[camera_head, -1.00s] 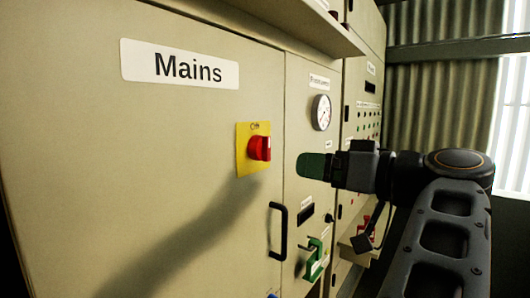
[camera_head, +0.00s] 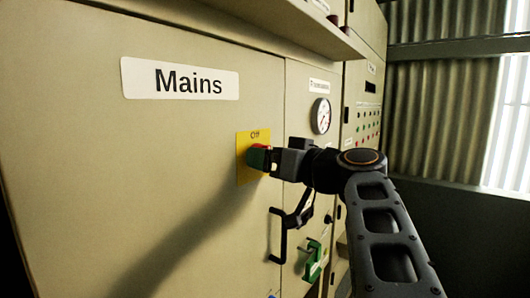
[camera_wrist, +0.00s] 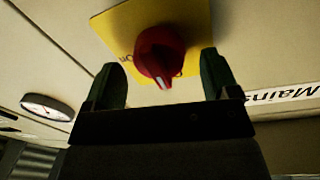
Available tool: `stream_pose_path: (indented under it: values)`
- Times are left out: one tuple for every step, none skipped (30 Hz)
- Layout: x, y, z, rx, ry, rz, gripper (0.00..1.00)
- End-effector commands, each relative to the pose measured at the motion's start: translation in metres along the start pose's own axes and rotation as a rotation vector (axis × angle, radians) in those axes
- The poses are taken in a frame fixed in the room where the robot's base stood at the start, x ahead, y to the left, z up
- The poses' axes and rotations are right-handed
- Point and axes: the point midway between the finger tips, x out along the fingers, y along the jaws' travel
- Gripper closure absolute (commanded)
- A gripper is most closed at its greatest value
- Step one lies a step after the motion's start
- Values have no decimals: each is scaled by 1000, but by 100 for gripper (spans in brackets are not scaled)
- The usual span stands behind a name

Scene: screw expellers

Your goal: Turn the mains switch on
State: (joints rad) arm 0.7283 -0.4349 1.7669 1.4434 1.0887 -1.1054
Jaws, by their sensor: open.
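The mains switch is a red rotary knob (camera_wrist: 160,54) on a yellow plate (camera_head: 242,170), set in the beige cabinet door below the "Mains" label (camera_head: 180,80). In the head view the plate reads "Off" at its top, and my gripper (camera_head: 259,157) covers most of the knob. In the wrist view, my gripper (camera_wrist: 166,80) is open, with one green fingertip on each side of the knob. Gaps show between the knob and both fingers. A white mark on the knob points toward my palm, and "On" shows on the plate at the knob's left.
A black door handle (camera_head: 279,236) stands out below my gripper. A round gauge (camera_head: 321,115) and a green lever (camera_head: 313,261) are on the panel to the right. A ledge (camera_head: 300,35) juts out above.

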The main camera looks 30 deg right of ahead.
Motion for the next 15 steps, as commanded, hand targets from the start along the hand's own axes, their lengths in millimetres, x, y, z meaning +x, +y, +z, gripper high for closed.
stream_pose_path:
  values:
    - [5,-1,-1,1,-2,-4,19]
    - [7,-1,-1,1,-1,-3,19]
    - [10,-1,-1,1,-1,-2,19]
    - [11,-1,-1,1,-1,-2,19]
    - [13,-1,0,1,-1,-2,19]
    - [14,-1,0,1,-1,-1,19]
    - [15,0,0,1,0,-1,19]
    - [16,0,0,1,0,0,19]
    - [16,0,0,1,0,0,19]
    - [16,0,0,1,-1,0,19]
    - [16,0,0,1,-1,0,19]
    - [16,0,0,1,-1,0,19]
    - [16,0,0,1,0,0,19]
    - [16,0,0,1,0,0,19]
    - [16,0,0,1,0,0,19]
